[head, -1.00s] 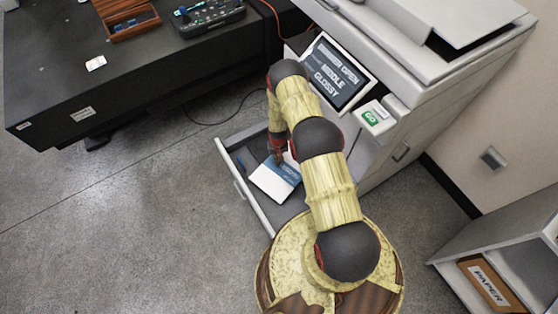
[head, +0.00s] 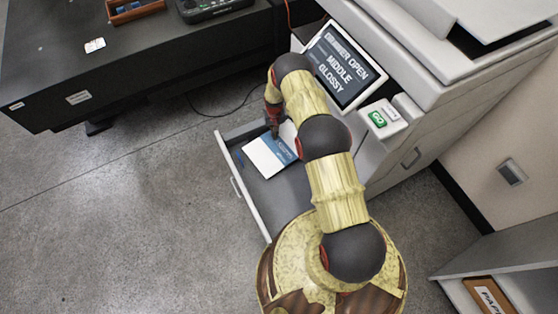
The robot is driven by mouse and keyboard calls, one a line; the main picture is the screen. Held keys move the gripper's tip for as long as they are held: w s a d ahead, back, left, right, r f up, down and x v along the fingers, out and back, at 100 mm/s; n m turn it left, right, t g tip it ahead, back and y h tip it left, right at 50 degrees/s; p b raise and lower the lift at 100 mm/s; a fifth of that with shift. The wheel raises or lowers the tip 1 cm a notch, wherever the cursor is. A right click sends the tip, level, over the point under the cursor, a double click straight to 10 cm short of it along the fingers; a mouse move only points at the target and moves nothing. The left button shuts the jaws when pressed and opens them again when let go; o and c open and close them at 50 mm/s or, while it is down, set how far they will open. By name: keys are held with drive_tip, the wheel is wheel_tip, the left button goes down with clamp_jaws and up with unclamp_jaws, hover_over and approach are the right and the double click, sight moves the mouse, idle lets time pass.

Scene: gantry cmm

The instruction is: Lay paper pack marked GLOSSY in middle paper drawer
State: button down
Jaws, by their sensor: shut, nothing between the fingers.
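A white and blue paper pack (head: 265,158) lies inside the open drawer (head: 242,198) of the grey printer cabinet. The lettering on its blue part is too small to read. The cabinet screen (head: 343,66) reads "DRAWER OPEN MIDDLE GLOSSY". My gripper (head: 274,132) is shut and empty, at the pack's far edge near the back of the drawer. I cannot tell whether its fingertips touch the pack. My arm hides the right part of the drawer.
A green GO button (head: 377,119) sits on the cabinet beside the screen. A dark table (head: 130,75) stands at upper left, with a wooden tray (head: 135,9) on it. A shelf with a paper box (head: 488,296) is at lower right. The floor at left is clear.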

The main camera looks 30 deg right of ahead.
drive_tip(key=shift+w+d, duration=0.15)
drive_tip(key=shift+w, duration=0.3)
